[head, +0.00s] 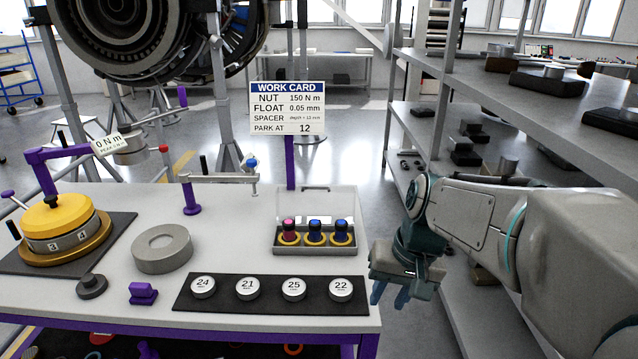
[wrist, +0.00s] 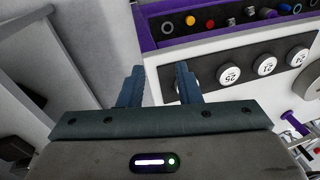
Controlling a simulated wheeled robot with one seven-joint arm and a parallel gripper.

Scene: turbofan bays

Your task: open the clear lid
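The clear lid (head: 340,203) shows in the head view as a see-through panel with a small handle at its top edge. It appears raised, standing up behind a dark tray (head: 315,251) on the right part of the table. My gripper (head: 389,296) hangs beyond the table's right edge, apart from the lid and tray. In the wrist view its two fingers (wrist: 158,85) are spread with nothing between them. The lid is not in the wrist view.
A black strip (head: 183,302) with several numbered white discs lies in front of the tray. A work card (head: 290,108) stands on a purple post behind it. Grey shelving (head: 450,75) rises on the right, close to my arm. A yellow round fixture (head: 58,213) sits at left.

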